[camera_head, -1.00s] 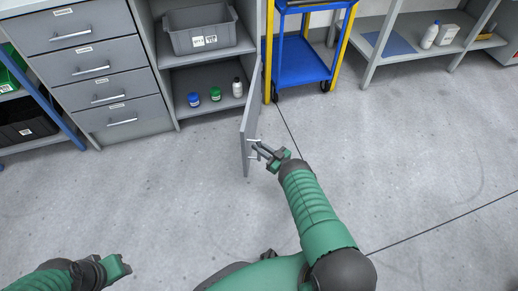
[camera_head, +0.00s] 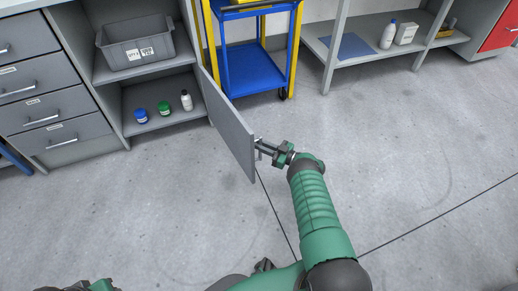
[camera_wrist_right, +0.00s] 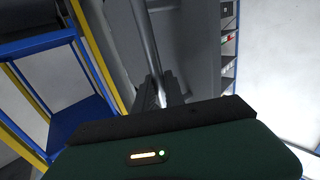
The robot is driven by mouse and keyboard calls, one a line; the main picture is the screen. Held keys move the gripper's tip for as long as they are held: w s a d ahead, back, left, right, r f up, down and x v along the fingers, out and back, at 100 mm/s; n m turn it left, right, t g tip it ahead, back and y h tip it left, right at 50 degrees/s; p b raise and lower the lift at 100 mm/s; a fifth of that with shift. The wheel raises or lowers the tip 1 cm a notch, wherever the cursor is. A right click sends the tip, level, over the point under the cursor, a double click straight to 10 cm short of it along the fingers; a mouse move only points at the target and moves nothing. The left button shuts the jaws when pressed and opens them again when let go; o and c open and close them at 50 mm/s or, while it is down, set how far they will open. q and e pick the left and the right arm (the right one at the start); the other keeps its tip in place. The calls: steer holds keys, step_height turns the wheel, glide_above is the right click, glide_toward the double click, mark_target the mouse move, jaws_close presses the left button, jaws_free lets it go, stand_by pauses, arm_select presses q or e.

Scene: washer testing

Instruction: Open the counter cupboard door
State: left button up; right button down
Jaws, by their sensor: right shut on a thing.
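The grey cupboard door (camera_head: 230,125) stands swung well out from the counter cupboard (camera_head: 118,100) in the head view. My right gripper (camera_head: 262,150) is at the door's outer face near its free edge, shut on the door handle. In the right wrist view the metal handle bar (camera_wrist_right: 146,40) runs down to the dark fingers (camera_wrist_right: 160,92), with the grey door face behind it. The contact itself is small in the head view. My left gripper (camera_head: 95,287) shows only in part at the bottom left edge, and its fingers are cut off.
Inside the cupboard are a grey bin (camera_head: 137,42), a blue jar (camera_head: 141,115), a green jar (camera_head: 164,108) and a white bottle (camera_head: 186,100). A blue and yellow cart (camera_head: 250,70) stands close behind the door. The floor right of the door is clear.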

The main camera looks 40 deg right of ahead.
steer(key=shift+w+r, duration=0.1)
steer(key=shift+w, duration=0.05)
steer(key=c, duration=1.4)
jaws_free()
steer(key=p+v, duration=0.4)
steer(key=v, duration=1.3)
steer(key=shift+p, duration=0.35)
steer(key=shift+w+d, duration=0.1)
